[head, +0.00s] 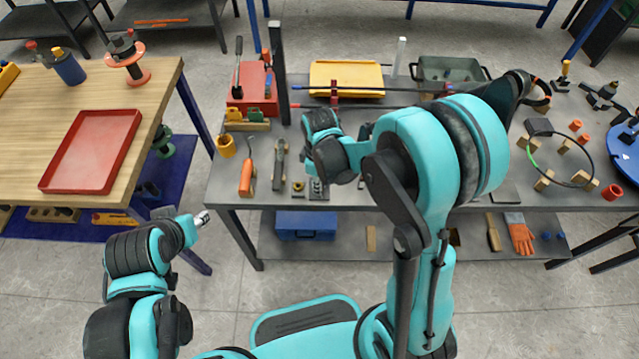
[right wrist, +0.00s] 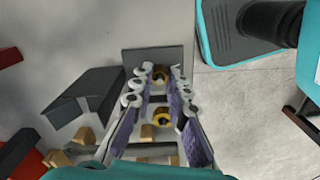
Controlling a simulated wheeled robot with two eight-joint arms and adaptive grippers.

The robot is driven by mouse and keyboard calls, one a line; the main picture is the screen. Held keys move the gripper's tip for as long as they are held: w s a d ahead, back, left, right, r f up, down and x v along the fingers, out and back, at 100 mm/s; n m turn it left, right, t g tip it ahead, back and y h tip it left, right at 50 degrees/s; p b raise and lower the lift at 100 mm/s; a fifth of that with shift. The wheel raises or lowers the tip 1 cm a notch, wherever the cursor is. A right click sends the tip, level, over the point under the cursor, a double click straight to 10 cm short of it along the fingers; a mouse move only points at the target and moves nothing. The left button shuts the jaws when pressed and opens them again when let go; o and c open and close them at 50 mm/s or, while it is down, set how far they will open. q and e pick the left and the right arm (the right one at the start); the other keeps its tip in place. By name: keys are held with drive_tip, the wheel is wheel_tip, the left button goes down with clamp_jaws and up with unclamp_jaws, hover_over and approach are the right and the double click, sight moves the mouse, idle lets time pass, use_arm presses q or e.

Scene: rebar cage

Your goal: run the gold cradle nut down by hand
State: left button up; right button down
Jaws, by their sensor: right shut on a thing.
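My right gripper (right wrist: 156,88) points down at the table, shut on the gold cradle nut (right wrist: 160,73), which shows between its fingertips in the right wrist view. A second gold ring (right wrist: 162,118) shows between the fingers, lower in that picture; its depth is unclear. A grey plate (right wrist: 182,57) lies beyond the fingertips. In the head view the right gripper (head: 319,184) is mostly hidden under my wrist, at the table's front edge. A small gold part (head: 298,187) sits just left of it. My left gripper (head: 201,218) hangs off the table's front left; its jaws are too small to read.
An orange-handled tool (head: 247,172) and a grey tool (head: 279,165) lie left of the right gripper. A yellow tray (head: 346,76), long rods and a green-grey bin (head: 448,70) stand behind. A wooden table with a red tray (head: 92,150) is at left.

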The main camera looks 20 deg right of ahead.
drive_tip(key=m, duration=0.8)
drive_tip(key=m+b, duration=0.1)
drive_tip(key=m, duration=0.9)
drive_tip(key=shift+m, duration=0.4)
drive_tip(key=m, duration=0.3)
drive_tip(key=shift+m, duration=0.3)
drive_tip(key=m, duration=0.6)
drive_tip(key=shift+m, duration=0.4)
